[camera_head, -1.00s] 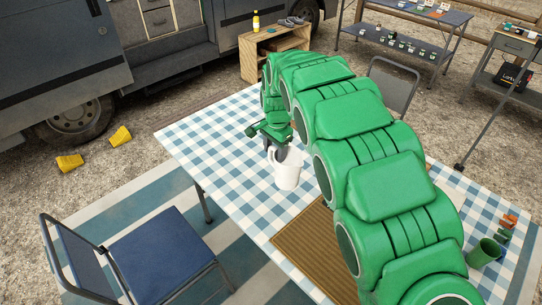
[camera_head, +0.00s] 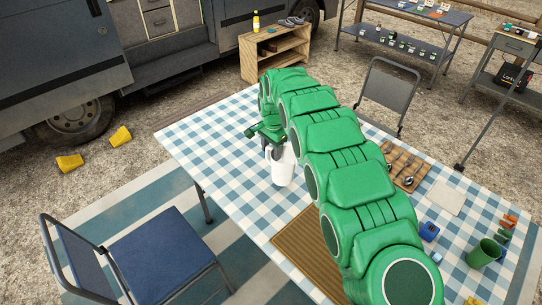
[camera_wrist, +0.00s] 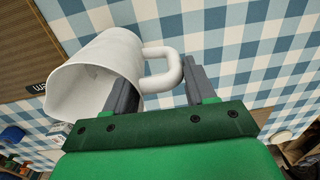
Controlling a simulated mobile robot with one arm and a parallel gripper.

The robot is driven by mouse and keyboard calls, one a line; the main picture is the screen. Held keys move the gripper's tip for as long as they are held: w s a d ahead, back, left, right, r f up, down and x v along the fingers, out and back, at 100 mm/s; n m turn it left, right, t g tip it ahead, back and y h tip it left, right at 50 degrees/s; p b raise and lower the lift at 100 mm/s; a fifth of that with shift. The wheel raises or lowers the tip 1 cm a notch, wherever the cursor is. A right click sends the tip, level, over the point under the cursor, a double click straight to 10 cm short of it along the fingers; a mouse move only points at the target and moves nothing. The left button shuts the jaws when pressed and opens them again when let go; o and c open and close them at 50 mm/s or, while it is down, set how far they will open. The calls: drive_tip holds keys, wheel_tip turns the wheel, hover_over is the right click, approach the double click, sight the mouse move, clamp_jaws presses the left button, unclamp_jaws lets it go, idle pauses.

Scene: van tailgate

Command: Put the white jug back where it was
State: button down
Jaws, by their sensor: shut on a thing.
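The white jug (camera_head: 284,172) is in my gripper (camera_head: 272,150), over the checked table in the head view. In the wrist view the jug (camera_wrist: 95,78) is at the upper left, its open mouth toward the lower left. Its handle (camera_wrist: 170,68) lies between the two grey fingers of my gripper (camera_wrist: 160,85), which is shut on it. In the head view the jug looks about upright; I cannot tell whether its base touches the cloth. My gripper hides part of its upper left side.
A brown ribbed mat (camera_head: 305,245) lies on the checked table (camera_head: 215,130), in front of the jug. A wooden board (camera_head: 405,165), a white sheet (camera_head: 446,198) and a green cup (camera_head: 484,252) are at the right. The cloth left of the jug is clear.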

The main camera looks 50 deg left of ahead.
drive_tip(key=shift+w+a+f, duration=0.15)
drive_tip(key=shift+a+f, duration=0.1)
drive_tip(key=shift+f, duration=0.1)
drive_tip(key=shift+w+a+f, duration=0.15)
drive_tip(key=shift+a+f, duration=0.05)
drive_tip(key=shift+f, duration=1.7)
drive_tip(key=shift+c, duration=1.8)
unclamp_jaws()
